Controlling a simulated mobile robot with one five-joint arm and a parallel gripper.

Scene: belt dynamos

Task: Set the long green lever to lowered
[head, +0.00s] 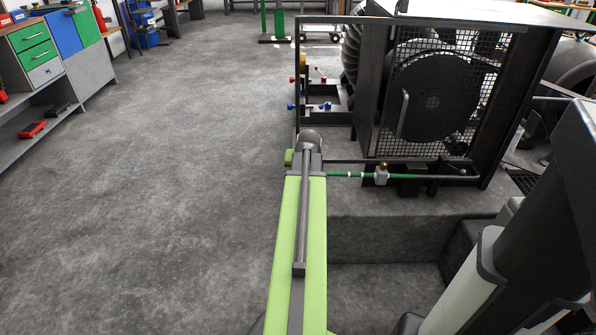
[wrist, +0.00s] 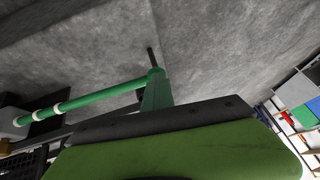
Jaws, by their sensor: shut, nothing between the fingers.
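The long green lever (head: 347,175) has pale bands and runs left from a grey block (head: 382,175) at the machine's front, roughly level in the head view. Its left part is hidden behind my arm. In the wrist view the lever (wrist: 88,101) comes in from the left and reaches my gripper (wrist: 157,91), whose shut green fingers point up the picture. The lever's end overlaps the fingers there; whether they touch, I cannot tell. A short dark rod (wrist: 152,57) shows beyond the fingertips. In the head view my fingers are hidden by the arm.
A mesh-guarded machine (head: 440,95) stands behind the lever. A dark frame with small red and blue levers (head: 322,104) is beyond my arm. Cabinets (head: 60,50) stand at far left. The grey floor (head: 170,170) on the left is clear.

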